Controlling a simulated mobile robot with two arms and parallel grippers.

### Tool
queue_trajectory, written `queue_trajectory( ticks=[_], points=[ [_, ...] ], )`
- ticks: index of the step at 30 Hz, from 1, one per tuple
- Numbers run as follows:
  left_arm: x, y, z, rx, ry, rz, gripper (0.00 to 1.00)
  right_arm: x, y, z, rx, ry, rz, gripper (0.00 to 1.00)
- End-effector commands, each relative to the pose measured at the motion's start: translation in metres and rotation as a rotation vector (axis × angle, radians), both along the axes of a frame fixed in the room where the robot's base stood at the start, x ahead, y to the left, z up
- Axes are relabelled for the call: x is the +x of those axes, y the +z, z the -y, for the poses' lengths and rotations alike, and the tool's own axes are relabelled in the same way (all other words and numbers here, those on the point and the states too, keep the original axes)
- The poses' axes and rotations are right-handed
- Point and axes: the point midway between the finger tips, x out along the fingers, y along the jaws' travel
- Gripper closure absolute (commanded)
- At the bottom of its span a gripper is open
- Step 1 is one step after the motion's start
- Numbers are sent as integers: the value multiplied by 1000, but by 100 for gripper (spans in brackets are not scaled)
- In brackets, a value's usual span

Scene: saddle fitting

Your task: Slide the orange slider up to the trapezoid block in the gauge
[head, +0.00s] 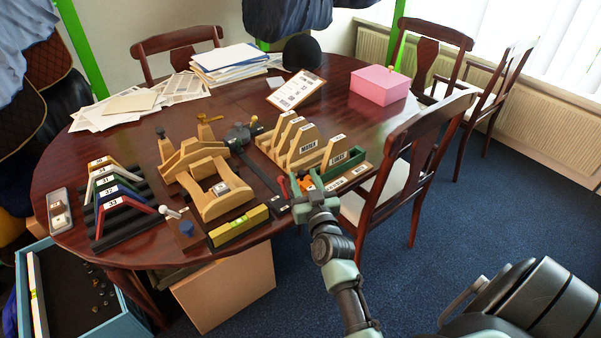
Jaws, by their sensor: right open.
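A small orange piece (305,183), which looks like the orange slider, shows at the right front of the table. My right gripper (307,180) is open around or just above it, and its fingers hide part of it. I cannot tell whether they touch it. Beside it lies a board with white labels (349,177), which may be the gauge. The trapezoid block cannot be made out clearly; the gripper may hide it. My left gripper is not in view.
A rack of labelled wooden pieces (300,142) stands just behind my right gripper. A red-knobbed lever (283,188) is close on its left. A yellow level (239,225) lies at the front edge. A chair (412,150) stands close on the right. A pink box (380,84) is farther back.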

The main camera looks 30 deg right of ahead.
Motion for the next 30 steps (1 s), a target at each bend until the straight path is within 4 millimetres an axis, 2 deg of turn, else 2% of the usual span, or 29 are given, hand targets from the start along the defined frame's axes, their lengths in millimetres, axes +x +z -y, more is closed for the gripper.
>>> queue_trajectory(
  ticks=[3,6,15,16,20,21,30],
  points=[
    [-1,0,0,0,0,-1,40,15,0,5,0,1,0,59],
    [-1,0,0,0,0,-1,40,22,0,7,0,1,-1,59],
    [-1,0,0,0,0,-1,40,26,-1,8,-1,1,-1,59],
    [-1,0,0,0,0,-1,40,26,0,8,-1,1,-1,62],
    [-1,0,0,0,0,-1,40,25,-1,8,-1,1,-1,98],
    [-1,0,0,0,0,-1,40,25,-1,8,0,1,-2,100],
    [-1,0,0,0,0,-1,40,25,-1,8,1,1,-2,100]
  ],
)
